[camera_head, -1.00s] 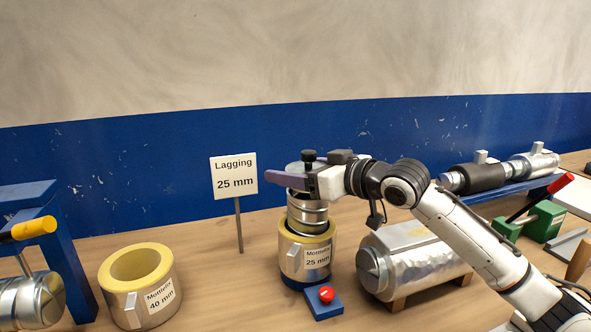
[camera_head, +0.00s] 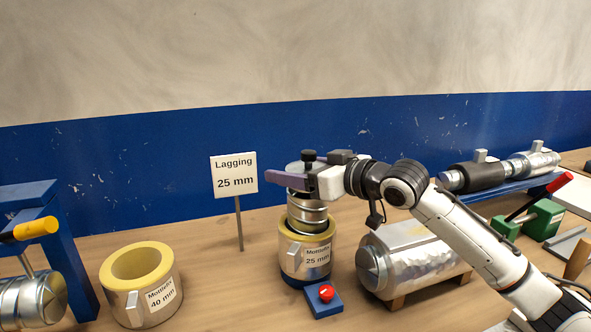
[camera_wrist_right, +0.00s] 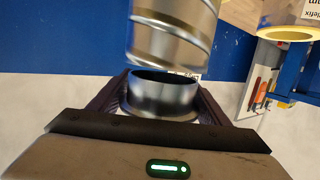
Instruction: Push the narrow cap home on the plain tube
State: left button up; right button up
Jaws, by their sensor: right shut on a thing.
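My right gripper (camera_head: 300,182), with purple fingers, is shut on the narrow cap (camera_wrist_right: 165,97), a short grey metal ring in the right wrist view. Its dark opening faces a banded metal tube (camera_wrist_right: 172,32). In the head view, the tube (camera_head: 307,216) stands upright in the lagging marked 25 mm (camera_head: 294,258), directly below my gripper. A grey round top with a black knob (camera_head: 309,156) shows at the fingers. My left gripper is not in view.
A blue block with a red button (camera_head: 324,301) sits in front of the lagging. A silver lagged cylinder (camera_head: 418,262) lies to the right under my arm. The 40 mm lagging (camera_head: 150,302) and a sign (camera_head: 233,176) stand left, with free bench between.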

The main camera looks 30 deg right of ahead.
jog(key=shift+f+b, duration=0.95)
jog(key=shift+f, duration=1.1)
jog(key=o, duration=1.2)
jog(key=shift+s, duration=0.1)
jog(key=b+v, duration=0.2)
jog(key=v, duration=0.8)
jog(key=shift+b, duration=0.3)
jog(key=shift+s, duration=0.1)
